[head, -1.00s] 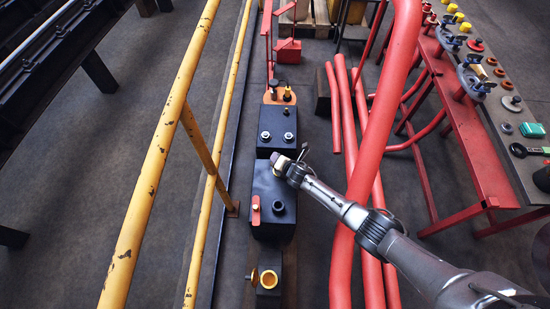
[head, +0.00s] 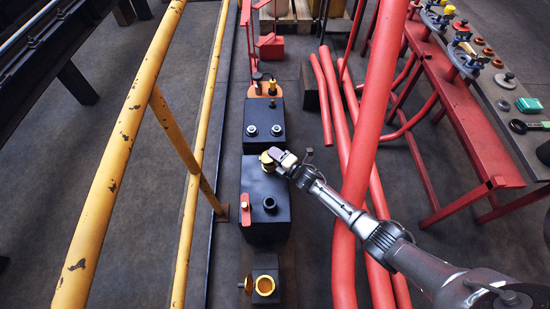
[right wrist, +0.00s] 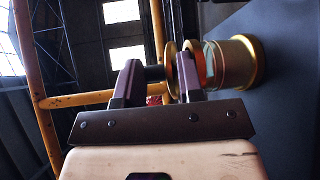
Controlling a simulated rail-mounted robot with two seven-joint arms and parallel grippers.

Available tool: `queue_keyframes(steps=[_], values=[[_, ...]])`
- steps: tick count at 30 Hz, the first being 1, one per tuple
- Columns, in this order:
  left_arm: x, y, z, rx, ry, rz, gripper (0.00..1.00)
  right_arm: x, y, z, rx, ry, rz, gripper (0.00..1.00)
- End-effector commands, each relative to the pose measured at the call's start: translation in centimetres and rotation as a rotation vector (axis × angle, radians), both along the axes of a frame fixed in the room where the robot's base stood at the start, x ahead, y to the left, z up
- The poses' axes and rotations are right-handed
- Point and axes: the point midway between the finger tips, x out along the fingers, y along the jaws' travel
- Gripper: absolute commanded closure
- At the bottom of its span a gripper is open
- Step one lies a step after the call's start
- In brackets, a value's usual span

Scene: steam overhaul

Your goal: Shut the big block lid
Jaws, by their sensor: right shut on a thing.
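The big dark block (head: 262,224) stands in the middle of the head view, its top facing up. A round brass lid (right wrist: 171,66) is between the fingers of my right gripper (right wrist: 157,82) in the right wrist view. A brass filler neck (right wrist: 234,63) is just right of the lid, on a dark block face; I cannot tell whether lid and neck touch. In the head view, my right gripper (head: 273,157) is at the block's far edge, over a brass round part (head: 266,161), and partly hides it. It is shut on the lid. My left gripper is not in view.
The same block carries a red-orange lever (head: 245,210) and a black stub (head: 270,205). A smaller block (head: 264,263) with an open brass lid stands nearer.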

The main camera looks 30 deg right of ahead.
Motion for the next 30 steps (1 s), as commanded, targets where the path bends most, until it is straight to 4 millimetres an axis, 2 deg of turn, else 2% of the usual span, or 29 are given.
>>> queue_keyframes(steps=[30], values=[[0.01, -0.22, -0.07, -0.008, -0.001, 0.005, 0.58, -0.44, -0.21, -1.03, -0.005, 0.022, -0.007, 0.89]])
